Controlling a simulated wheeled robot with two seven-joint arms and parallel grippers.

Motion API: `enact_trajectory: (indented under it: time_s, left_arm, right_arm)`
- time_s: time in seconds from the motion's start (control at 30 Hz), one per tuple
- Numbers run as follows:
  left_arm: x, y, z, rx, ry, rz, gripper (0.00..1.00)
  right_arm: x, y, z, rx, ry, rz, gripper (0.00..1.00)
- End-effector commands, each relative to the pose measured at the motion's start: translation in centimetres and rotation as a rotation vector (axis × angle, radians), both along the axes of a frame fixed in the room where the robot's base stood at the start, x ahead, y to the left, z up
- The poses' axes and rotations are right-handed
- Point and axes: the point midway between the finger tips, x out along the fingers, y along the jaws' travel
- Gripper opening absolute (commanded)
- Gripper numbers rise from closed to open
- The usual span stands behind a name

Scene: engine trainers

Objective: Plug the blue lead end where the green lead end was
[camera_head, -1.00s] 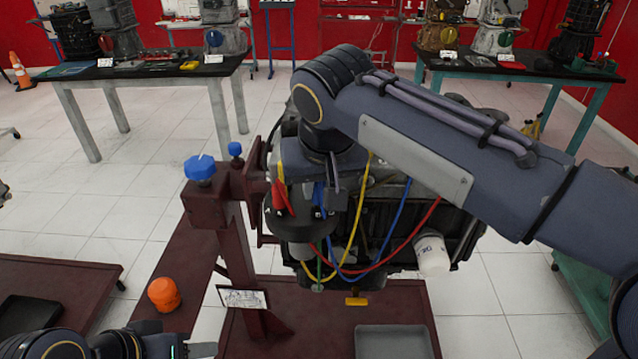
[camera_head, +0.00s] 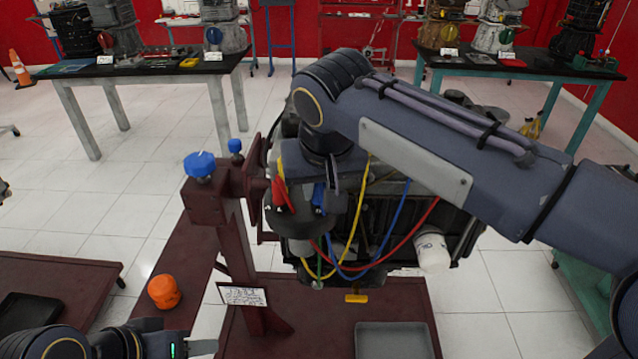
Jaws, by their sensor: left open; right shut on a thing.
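The engine (camera_head: 395,215) hangs on a dark red stand, with a dark round cap (camera_head: 290,222) at its left end. A red lead end (camera_head: 280,192) stands at the cap, with yellow just behind it. My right gripper (camera_head: 325,192) points down over the cap, shut on the blue lead end (camera_head: 319,198). The blue lead (camera_head: 398,212) loops below and right. I cannot tell whether the blue end touches a socket; the gripper and wrist hide it. The green lead (camera_head: 319,264) hangs loose below the cap. My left gripper (camera_head: 206,347) is open and empty at the lower left.
The stand has a blue knob (camera_head: 200,166) and a label plate (camera_head: 243,295). An orange cap (camera_head: 164,291) sits on its left beam. A grey tray (camera_head: 393,341) lies on the base. A white filter (camera_head: 432,251) juts from the engine. My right arm covers the engine's upper right.

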Motion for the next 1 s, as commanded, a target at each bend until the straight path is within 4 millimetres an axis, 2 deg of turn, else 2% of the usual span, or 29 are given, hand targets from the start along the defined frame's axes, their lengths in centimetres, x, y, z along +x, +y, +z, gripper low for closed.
enact_trajectory:
  time_s: [0.13,0.17,0.33,0.67,1.0]
  left_arm:
    - [0.0,0.0,0.0,0.000,0.000,0.000,0.45]
    - [0.0,0.0,0.0,0.000,0.000,0.000,0.45]
    - [0.0,0.0,0.0,0.000,0.000,0.000,0.45]
    - [0.0,0.0,0.1,0.000,0.000,0.000,0.45]
    - [0.0,0.0,0.8,0.000,0.000,0.000,0.45]
  right_arm:
    - [0.0,0.0,0.0,0.000,0.000,0.000,0.00]
    - [0.0,0.0,0.0,0.000,0.000,0.000,0.22]
    - [0.0,0.0,0.0,0.000,0.000,-0.001,0.45]
    - [-0.1,0.0,0.4,0.002,-0.001,-0.001,0.45]
    - [-2.1,-0.5,5.4,0.003,-0.002,0.001,0.45]
